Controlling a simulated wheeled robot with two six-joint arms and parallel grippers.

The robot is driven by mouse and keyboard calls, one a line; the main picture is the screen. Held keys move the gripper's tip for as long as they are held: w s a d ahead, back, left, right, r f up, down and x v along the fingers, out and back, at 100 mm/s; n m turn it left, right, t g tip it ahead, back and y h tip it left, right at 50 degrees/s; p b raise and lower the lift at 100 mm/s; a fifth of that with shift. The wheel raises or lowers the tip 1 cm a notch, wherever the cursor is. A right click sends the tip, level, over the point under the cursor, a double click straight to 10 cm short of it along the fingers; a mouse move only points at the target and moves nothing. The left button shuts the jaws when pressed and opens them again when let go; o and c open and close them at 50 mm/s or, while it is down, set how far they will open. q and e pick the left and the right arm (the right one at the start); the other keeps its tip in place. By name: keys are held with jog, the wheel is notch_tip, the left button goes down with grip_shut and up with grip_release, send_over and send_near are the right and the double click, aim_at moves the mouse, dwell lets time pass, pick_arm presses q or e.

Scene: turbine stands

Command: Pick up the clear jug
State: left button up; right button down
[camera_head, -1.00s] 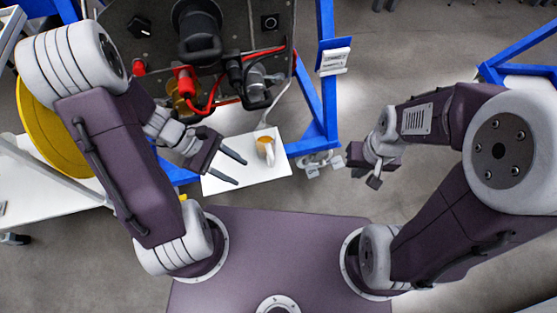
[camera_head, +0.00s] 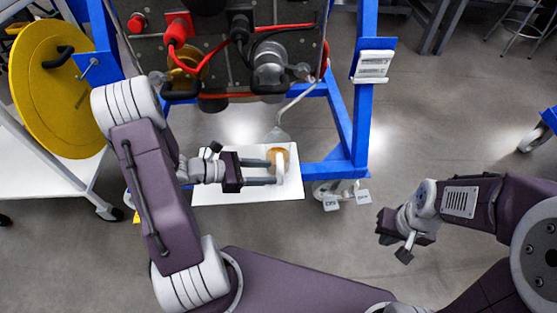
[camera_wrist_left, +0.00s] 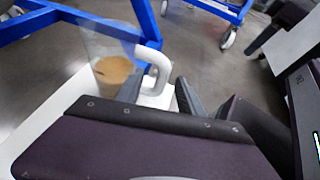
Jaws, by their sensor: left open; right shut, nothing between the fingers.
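The clear jug (camera_head: 277,153) with amber liquid in it stands on the white board at the foot of the blue stand. Its white handle (camera_head: 280,171) faces me. My left gripper (camera_head: 275,172) is open, its two fingers pointing right, with the tips at the handle. In the left wrist view the jug (camera_wrist_left: 112,68) is upright, and its handle (camera_wrist_left: 158,68) shows beyond and between the finger tips (camera_wrist_left: 160,88). I cannot tell whether they touch. My right gripper (camera_head: 402,248) is shut and empty, far to the right of the jug.
The white board (camera_head: 225,195) rests low on the blue stand frame (camera_head: 338,165). A grey spout (camera_head: 277,134) hangs just above the jug. The dark panel (camera_head: 232,60) with red and black cables overhangs it. A yellow disc (camera_head: 55,90) stands at left. Open floor lies at right.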

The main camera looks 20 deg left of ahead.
aim_at(281, 174)
pick_arm(q)
jog(key=b+x, duration=0.4)
jog(key=x, duration=0.1)
jog(key=shift+s+f, duration=0.15)
jog(key=shift+s, duration=0.15)
jog(key=shift+w+d+b, duration=0.1)
jog(key=shift+d+b, duration=0.1)
jog(key=shift+b, duration=0.1)
grip_shut()
dwell(0.8)
